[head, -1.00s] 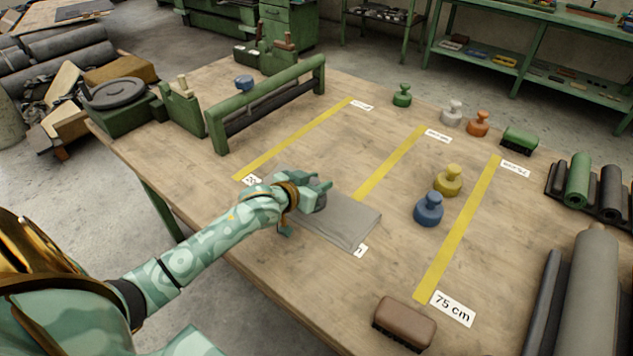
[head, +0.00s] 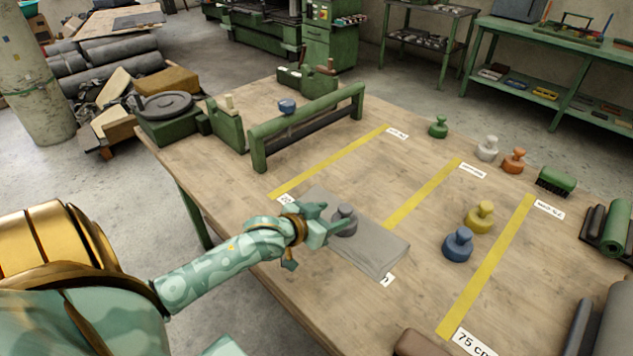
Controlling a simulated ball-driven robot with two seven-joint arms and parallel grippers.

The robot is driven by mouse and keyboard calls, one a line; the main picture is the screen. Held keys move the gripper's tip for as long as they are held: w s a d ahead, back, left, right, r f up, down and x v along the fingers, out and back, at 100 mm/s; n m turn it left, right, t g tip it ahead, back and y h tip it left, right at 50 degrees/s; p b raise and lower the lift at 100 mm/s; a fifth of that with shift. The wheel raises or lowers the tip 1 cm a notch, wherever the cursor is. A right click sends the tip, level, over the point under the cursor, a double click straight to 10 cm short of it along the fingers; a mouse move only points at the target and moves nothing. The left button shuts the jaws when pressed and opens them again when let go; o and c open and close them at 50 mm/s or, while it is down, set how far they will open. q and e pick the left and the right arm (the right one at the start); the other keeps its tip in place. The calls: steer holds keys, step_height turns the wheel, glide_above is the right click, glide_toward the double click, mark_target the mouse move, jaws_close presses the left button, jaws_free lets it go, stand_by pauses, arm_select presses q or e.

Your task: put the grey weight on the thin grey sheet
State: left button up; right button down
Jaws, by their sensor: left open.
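The thin grey sheet (head: 375,247) lies flat on the workbench, across the near end of the middle yellow line. The dark grey weight (head: 346,218) stands upright on the sheet's left half. My left gripper (head: 330,222) is open at the left side of the weight, its fingers close to it; I cannot tell whether they touch. The gripper hides part of the sheet's left end. My right gripper is out of view.
A blue weight (head: 458,245) and a yellow weight (head: 480,217) stand right of the sheet. Green (head: 438,127), pale grey (head: 488,148) and orange (head: 514,160) weights stand at the back. A green roller frame (head: 310,125) stands at the back left.

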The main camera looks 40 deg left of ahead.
arm_select(q)
steer(key=p+v, duration=0.1)
steer(key=v, duration=0.3)
steer(key=shift+s, duration=0.15)
stand_by(0.4)
